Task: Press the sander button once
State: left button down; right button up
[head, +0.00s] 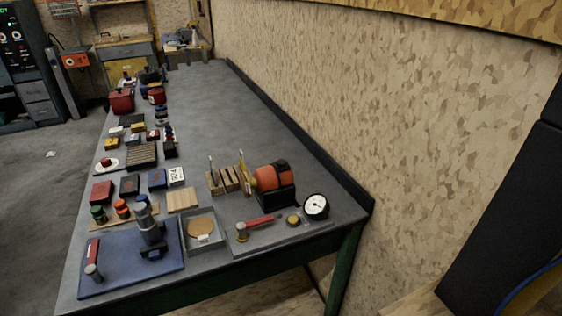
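An orange and black motor-like machine (275,181), which looks like the sander, stands near the close right corner of the long grey workbench (235,100). A yellowish disc (246,175) is on its left side. I cannot make out a button on it at this size. A small round yellowish piece (293,220) lies in front of it, and I cannot tell what it is. Neither of my grippers is in view.
A round gauge (316,206) and a red-handled hammer (256,225) lie close to the machine. A tray (190,245), a blue mat (115,275) and many small items fill the bench's left side. A wall borders the right; the bench's back right strip is clear.

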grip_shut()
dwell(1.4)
